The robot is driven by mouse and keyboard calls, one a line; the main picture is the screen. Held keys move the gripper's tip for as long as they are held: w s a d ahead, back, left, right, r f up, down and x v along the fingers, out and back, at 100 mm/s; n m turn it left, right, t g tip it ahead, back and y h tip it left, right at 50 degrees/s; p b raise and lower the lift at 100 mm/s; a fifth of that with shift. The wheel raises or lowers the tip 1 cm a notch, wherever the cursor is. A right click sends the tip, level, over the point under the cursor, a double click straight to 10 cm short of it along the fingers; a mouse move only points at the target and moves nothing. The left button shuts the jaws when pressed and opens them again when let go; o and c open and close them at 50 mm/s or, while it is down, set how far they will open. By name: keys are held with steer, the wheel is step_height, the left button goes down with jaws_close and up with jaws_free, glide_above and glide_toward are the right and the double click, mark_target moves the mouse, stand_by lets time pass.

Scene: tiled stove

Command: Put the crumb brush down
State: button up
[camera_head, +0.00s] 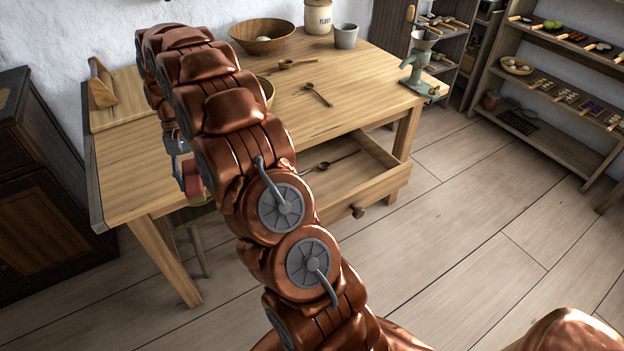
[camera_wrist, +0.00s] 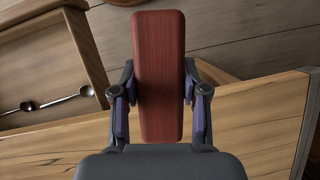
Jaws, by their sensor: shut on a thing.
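The crumb brush (camera_wrist: 158,75) shows in the wrist view as a long reddish-brown wooden block, upright in the picture. My gripper (camera_wrist: 160,112) is shut on it, with a purple-padded finger on each side. Its bristles are not visible. In the head view my gripper (camera_head: 180,165) is at the table's near left side, and a bit of the red brush (camera_head: 191,178) shows beside my arm. My arm hides most of both there. The wooden table (camera_head: 130,165) stands around and behind my gripper.
An open drawer (camera_head: 385,185) juts from the table with a dark spoon (camera_head: 338,160) in it. On the table are a wooden bowl (camera_head: 262,42), flour jar (camera_head: 318,16), grey cup (camera_head: 346,38), spoons (camera_head: 318,95) and green grinder (camera_head: 416,70). The table's left front is clear.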

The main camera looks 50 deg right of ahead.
steer(key=s+d+f+m+t+y+b, duration=0.1)
steer(key=s+d+f+m+t+b, duration=0.1)
steer(key=s+d+m+b, duration=0.4)
steer(key=s+d+f+m+t+b, duration=0.25)
steer(key=d+m+b, duration=0.25)
steer(key=d, duration=0.4)
steer(key=s+d+f+m+t+y+b, duration=0.1)
steer(key=s+d+f+m+b, duration=0.3)
steer(key=d, duration=0.3)
steer(key=shift+m, duration=0.4)
step_height(320, 180, down, 9)
steer(key=b, duration=0.2)
steer(key=shift+w+a+r+b, duration=0.1)
steer(key=shift+b, duration=0.25)
steer(key=o, duration=1.1)
steer(key=shift+r, duration=0.1)
steer(key=p+v, duration=0.2)
steer(key=v, duration=1)
